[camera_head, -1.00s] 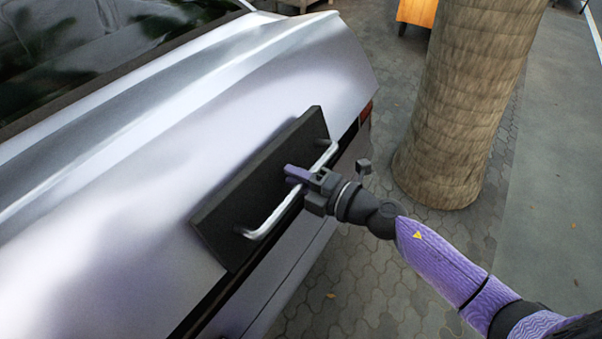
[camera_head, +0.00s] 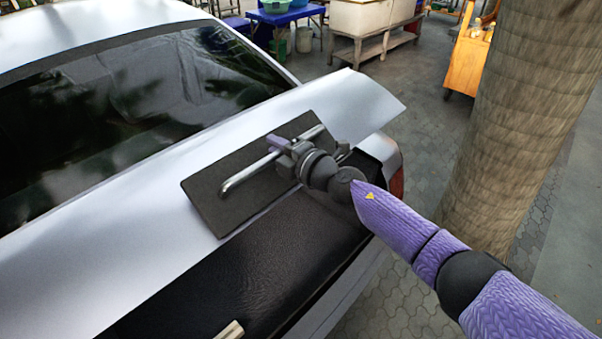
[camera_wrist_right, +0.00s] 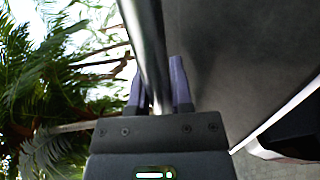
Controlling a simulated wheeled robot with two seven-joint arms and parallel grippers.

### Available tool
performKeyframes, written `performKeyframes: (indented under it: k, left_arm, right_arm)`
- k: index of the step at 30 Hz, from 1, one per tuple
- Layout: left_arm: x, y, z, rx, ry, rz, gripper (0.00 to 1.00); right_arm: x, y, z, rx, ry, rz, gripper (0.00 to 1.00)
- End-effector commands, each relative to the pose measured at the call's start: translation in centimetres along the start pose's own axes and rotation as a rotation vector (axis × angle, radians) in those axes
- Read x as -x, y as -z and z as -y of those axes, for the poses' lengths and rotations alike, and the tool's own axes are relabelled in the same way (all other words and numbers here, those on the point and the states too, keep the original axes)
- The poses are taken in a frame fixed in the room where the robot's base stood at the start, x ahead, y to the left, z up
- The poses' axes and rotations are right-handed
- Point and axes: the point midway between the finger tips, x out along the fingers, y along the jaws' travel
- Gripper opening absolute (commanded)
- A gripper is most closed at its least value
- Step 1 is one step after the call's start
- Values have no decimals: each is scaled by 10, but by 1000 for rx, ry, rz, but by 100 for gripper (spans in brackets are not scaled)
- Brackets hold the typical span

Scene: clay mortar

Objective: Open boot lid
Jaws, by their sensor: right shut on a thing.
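The silver boot lid (camera_head: 125,245) of the car is partly raised, and a dark opening (camera_head: 265,265) shows below it. A dark plate (camera_head: 222,204) on the lid carries a metal bar handle (camera_head: 243,176). My right gripper (camera_head: 281,146) is shut on the handle near its middle. In the right wrist view the handle (camera_wrist_right: 147,45) runs between the two purple fingers (camera_wrist_right: 160,85), with the dark plate (camera_wrist_right: 225,60) to the right. My left gripper is not in view.
A tree trunk (camera_head: 515,110) stands to the right, close to my right arm. A white tub on a wooden stand (camera_head: 370,18), a blue table (camera_head: 285,15) and an orange cabinet (camera_head: 467,62) are further back. Paving behind the car is clear.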

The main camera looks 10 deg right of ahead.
Motion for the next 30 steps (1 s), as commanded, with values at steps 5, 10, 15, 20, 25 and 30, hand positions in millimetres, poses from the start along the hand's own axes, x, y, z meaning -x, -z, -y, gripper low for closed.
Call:
performKeyframes:
  k: [5,10,15,20,25,30]
  left_arm:
    - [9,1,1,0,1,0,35]
    - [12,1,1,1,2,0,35]
    - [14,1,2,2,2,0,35]
    - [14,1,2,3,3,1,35]
    - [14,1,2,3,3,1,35]
    - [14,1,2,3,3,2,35]
  right_arm:
    - [-25,2,-27,-3,3,-3,0]
    - [-41,2,-42,-4,4,-2,0]
    - [-48,2,-48,-3,6,-3,0]
    - [-51,2,-49,-2,8,-4,0]
    - [-51,2,-48,-3,8,-5,0]
    - [-50,2,-48,-3,8,-5,34]
